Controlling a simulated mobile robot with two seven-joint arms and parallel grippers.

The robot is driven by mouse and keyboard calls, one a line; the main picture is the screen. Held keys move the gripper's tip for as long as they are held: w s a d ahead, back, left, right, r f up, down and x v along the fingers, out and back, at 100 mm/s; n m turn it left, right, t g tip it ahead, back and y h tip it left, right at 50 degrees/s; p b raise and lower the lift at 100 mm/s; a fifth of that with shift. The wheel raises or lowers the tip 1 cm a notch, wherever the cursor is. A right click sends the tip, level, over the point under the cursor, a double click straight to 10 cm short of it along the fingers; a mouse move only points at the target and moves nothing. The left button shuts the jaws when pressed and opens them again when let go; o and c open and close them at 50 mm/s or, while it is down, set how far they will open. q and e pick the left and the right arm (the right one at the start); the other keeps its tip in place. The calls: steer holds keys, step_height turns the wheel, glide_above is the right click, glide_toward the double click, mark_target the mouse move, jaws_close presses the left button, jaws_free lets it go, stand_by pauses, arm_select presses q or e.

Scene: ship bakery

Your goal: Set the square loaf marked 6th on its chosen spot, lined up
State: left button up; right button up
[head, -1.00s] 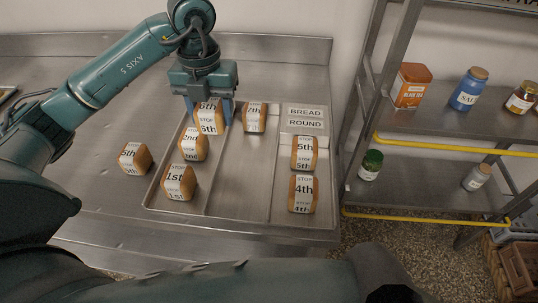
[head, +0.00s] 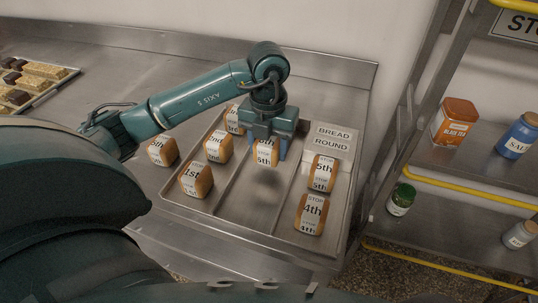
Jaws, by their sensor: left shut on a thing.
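My left gripper (head: 266,147) is shut on the square loaf marked 6th (head: 264,156), its fingers on either side. The loaf hangs upright above the middle lane of the metal tray (head: 252,205), with a dark shadow on the bare tray floor below it. The 7th loaf, seen earlier at the back of this lane, is hidden behind the gripper. The left lane holds the 1st loaf (head: 196,180), the 2nd loaf (head: 217,147) and a further loaf (head: 233,119), partly covered. The right lane holds the 5th loaf (head: 322,173) and the 4th loaf (head: 311,214). My right gripper is out of view.
Another loaf (head: 162,151) stands on the counter left of the tray. A sign reading BREAD ROUND (head: 332,138) lies at the tray's back right. A shelf rack with a tea tin (head: 455,123) and jars stands at the right. The middle lane's front is clear.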

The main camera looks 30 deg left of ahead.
mark_target(268, 156)
arm_select(q)
step_height(268, 156, down, 3)
steer(key=shift+f, duration=0.1)
steer(key=shift+f, duration=0.2)
steer(key=o, duration=1)
steer(key=shift+r, duration=0.1)
